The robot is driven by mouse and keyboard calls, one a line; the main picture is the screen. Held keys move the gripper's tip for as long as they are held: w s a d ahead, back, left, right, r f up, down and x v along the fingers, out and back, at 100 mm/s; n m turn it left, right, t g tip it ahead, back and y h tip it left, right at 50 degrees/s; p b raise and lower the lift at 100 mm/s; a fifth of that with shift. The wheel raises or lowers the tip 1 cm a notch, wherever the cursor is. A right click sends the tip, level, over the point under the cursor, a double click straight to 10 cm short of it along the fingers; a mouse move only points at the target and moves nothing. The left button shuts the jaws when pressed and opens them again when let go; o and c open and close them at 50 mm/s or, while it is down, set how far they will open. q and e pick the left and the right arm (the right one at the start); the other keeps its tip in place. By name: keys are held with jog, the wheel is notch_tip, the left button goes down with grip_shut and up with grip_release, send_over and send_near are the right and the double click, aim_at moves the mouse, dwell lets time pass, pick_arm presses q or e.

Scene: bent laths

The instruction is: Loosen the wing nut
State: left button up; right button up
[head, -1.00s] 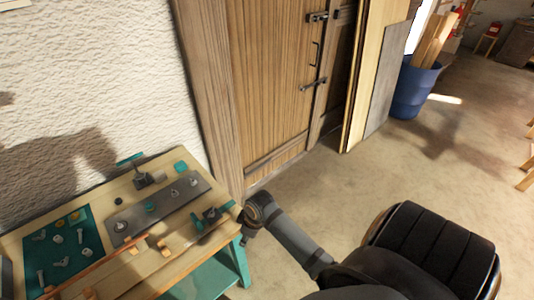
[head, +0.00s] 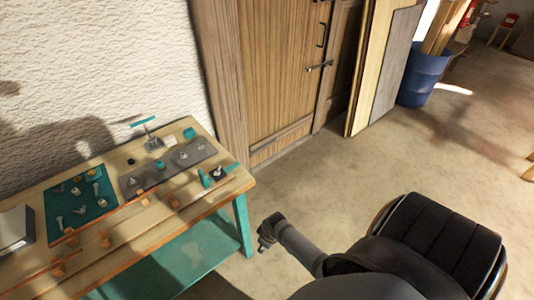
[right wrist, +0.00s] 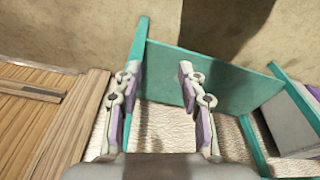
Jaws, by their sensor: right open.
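A grey metal plate (head: 172,164) lies on the workbench (head: 125,234) in the head view. Several small upright fittings stand along it, one of them teal. They are too small to tell which is the wing nut. My right gripper (head: 265,243) hangs off the bench's right end, over the floor and apart from the plate. In the right wrist view my right gripper (right wrist: 158,80) is open with nothing between its fingers. Teal bench parts (right wrist: 220,85) show beyond the fingers there. My left gripper is not in view.
A teal mat (head: 97,207) with several small parts lies left of the plate. A clamp with a teal handle (head: 145,121) stands behind it. A grey case (head: 14,236) is at the far left. A blue bin (head: 423,80) stands by the door.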

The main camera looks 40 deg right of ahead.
jog(key=shift+s+a+f, duration=0.1)
jog(key=shift+s+f, duration=0.35)
jog(key=shift+f, duration=0.1)
